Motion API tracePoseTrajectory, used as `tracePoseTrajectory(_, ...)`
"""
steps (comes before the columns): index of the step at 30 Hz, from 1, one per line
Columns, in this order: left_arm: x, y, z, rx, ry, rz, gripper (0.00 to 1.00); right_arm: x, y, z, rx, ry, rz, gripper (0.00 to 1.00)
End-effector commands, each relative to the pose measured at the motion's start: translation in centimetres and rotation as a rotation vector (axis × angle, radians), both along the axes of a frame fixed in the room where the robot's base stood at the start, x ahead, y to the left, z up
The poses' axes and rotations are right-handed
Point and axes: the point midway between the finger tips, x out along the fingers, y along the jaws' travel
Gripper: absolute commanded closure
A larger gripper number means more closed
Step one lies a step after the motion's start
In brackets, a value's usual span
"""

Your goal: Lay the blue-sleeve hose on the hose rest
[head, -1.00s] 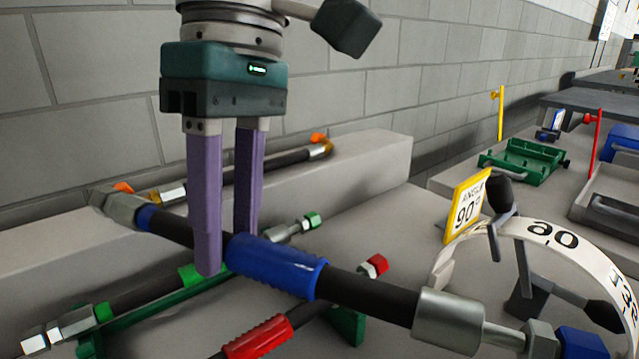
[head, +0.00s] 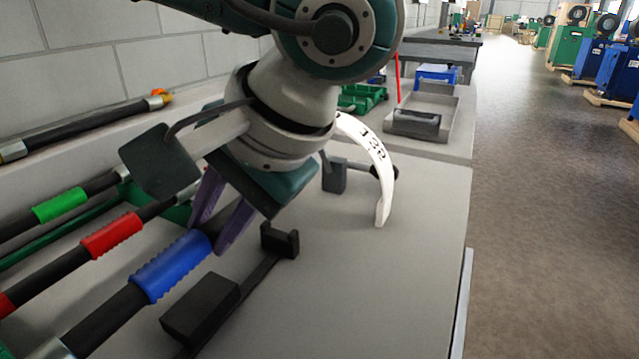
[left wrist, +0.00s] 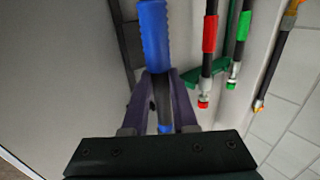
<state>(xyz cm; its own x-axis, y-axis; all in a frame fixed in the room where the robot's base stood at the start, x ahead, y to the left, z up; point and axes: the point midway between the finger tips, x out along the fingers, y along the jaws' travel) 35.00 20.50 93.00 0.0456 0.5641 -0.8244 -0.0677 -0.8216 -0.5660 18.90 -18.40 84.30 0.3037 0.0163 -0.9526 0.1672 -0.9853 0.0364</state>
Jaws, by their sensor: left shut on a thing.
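The blue-sleeve hose (head: 170,266) is black with a ribbed blue sleeve and runs diagonally in the lower left of the head view. My left gripper (head: 207,238) is shut on it just past the sleeve's far end. In the left wrist view the hose (left wrist: 155,35) passes between the two purple fingers (left wrist: 156,78), with a blue end showing below them. A black bar with end blocks, seemingly the hose rest (head: 200,308), lies on the bench right of the hose, roughly parallel to it. I cannot tell the hose's height above the bench. My right gripper is out of view.
A red-sleeve hose (head: 112,238) and a green-sleeve hose (head: 60,207) lie left of the held hose. An orange-ended hose (head: 90,122) lies on the ledge by the wall. A white angle arc (head: 383,180) stands beyond. The bench's right side is clear.

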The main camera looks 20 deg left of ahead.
Motion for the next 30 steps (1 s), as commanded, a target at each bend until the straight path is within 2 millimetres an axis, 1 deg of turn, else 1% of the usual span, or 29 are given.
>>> tracePoseTrajectory(6, 0.0, 0.0, 0.1, 0.001, 0.0, 0.001, 1.0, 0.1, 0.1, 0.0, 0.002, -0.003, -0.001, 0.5)
tracePoseTrajectory(11, 0.2, -0.2, 0.0, 0.013, 0.013, -0.003, 1.0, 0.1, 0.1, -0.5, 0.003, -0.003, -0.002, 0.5)
tracePoseTrajectory(17, 0.2, -0.1, -1.6, 0.012, 0.014, -0.002, 1.0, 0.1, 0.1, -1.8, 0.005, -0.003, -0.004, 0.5)
tracePoseTrajectory(27, 0.2, -0.1, -5.1, 0.011, 0.013, -0.001, 1.0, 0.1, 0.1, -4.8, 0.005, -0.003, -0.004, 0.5)
tracePoseTrajectory(30, 0.2, -0.1, -5.9, 0.011, 0.013, -0.001, 1.0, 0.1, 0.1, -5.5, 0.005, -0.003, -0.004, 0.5)
